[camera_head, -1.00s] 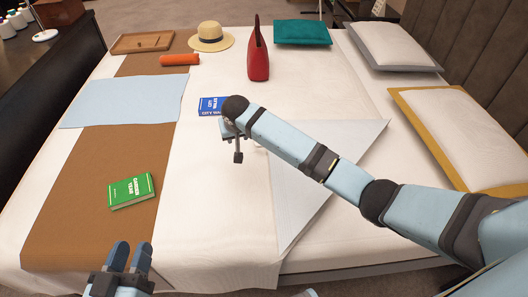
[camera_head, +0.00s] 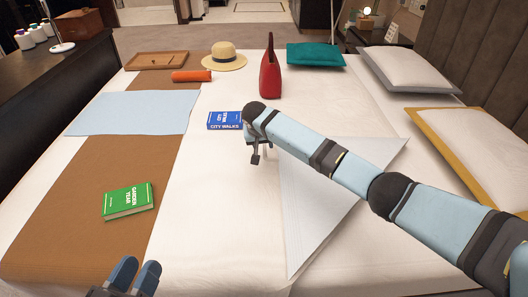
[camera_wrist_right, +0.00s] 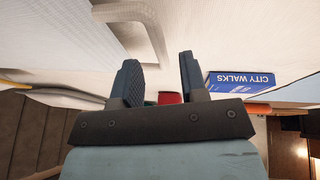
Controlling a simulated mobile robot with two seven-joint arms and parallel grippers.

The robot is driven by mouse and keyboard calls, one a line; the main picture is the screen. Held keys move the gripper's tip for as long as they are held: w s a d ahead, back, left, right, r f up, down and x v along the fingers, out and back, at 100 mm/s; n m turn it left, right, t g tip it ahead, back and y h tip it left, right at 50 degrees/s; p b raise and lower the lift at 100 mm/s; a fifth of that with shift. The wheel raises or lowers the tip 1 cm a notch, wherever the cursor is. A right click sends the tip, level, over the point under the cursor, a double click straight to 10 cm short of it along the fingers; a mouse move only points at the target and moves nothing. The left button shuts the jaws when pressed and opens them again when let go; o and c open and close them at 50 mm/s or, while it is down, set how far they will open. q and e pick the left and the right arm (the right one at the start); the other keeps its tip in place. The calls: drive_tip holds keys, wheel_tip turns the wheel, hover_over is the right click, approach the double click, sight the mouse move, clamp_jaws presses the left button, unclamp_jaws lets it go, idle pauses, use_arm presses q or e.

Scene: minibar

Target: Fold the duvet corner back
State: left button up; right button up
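The white duvet (camera_head: 215,215) covers the bed. A pale grey triangular flap (camera_head: 315,215) lies folded over on its right side, with a point toward the front edge. My right arm crosses over the flap and hides part of it. My right gripper (camera_head: 256,155) is beside the flap's left edge, pointing down. In the right wrist view its fingers (camera_wrist_right: 160,80) are apart with nothing between them. My left gripper (camera_head: 136,272) is at the bottom left near the bed's front, its fingers slightly apart and empty. Its base is cut off by the frame.
A blue book (camera_head: 225,121) lies close to my right gripper. A green book (camera_head: 128,200) lies on the brown runner (camera_head: 80,235). A red bag (camera_head: 270,78), straw hat (camera_head: 224,57), orange roll (camera_head: 192,76), tray (camera_head: 157,61) and several pillows stand farther back.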

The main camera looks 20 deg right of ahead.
drive_tip(key=shift+b+x, duration=0.4)
drive_tip(key=shift+x, duration=0.9)
use_arm(q)
drive_tip(key=shift+f+g, duration=0.5)
drive_tip(key=shift+f, duration=0.4)
